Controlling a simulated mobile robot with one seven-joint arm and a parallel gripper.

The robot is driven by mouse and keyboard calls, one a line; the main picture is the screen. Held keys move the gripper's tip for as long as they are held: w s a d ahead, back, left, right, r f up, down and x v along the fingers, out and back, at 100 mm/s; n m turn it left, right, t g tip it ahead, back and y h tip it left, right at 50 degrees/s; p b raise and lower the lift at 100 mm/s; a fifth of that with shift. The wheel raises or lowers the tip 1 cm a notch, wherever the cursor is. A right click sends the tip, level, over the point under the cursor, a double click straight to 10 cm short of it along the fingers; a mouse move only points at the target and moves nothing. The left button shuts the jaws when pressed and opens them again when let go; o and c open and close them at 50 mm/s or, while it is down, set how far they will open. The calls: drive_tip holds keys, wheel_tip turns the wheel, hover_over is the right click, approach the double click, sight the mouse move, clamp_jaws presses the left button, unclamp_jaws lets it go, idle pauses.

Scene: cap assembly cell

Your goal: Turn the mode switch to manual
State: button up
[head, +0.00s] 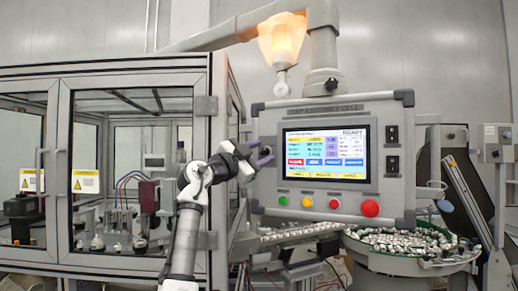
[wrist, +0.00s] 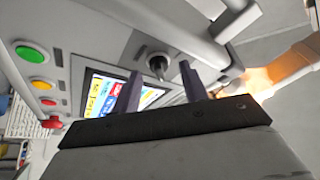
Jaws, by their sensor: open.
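The control panel (head: 400,205) hangs on an arm and has a lit touch screen (head: 325,152). In the wrist view, a dark switch knob with a pale collar (wrist: 158,66) stands on the panel face beside the screen (wrist: 102,97); it looks like the mode switch. Its set position is too small to read. My gripper (head: 265,157) is at the panel's left edge and hides the knob in the head view. In the wrist view my gripper (wrist: 160,68) is open, and the knob shows between its two fingertips. I cannot tell whether they touch it.
Green (head: 283,200), yellow (head: 307,202) and red (head: 334,204) buttons and a red mushroom button (head: 370,208) line the panel's bottom. A glazed machine enclosure (head: 207,150) stands close on the left. A parts bowl (head: 405,258) is below right. A glowing lamp (head: 282,40) is above.

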clamp_jaws()
idle(0.3)
drive_tip(key=shift+n, duration=0.3)
drive_tip(key=n+t, duration=0.1)
drive_tip(key=n, duration=0.1)
drive_tip(key=n+t+y+b, duration=0.1)
drive_tip(key=n, duration=0.1)
drive_tip(key=shift+d+f+n, duration=0.2)
drive_tip(key=shift+n, duration=0.2)
drive_tip(key=n+t+y, duration=0.1)
drive_tip(key=n, duration=0.3)
drive_tip(key=n+t+y, duration=0.1)
drive_tip(key=n+y, duration=0.1)
drive_tip(key=n, duration=0.2)
drive_tip(key=shift+s+d+t, duration=0.1)
drive_tip(key=shift+t, duration=0.3)
drive_tip(key=n+y, duration=0.2)
drive_tip(key=n, duration=0.1)
drive_tip(key=n+y, duration=0.2)
drive_tip(key=n, duration=0.1)
drive_tip(key=shift+d+r+n+t, duration=0.15)
drive_tip(key=shift+n+t, duration=0.15)
drive_tip(key=shift+s+n+y+p, duration=0.1)
drive_tip(key=shift+n+y+p, duration=0.15)
drive_tip(key=shift+n+y, duration=0.7)
drive_tip(key=shift+n+y+p, duration=0.2)
drive_tip(key=shift+n+y, duration=0.05)
drive_tip(key=shift+n, duration=1.7)
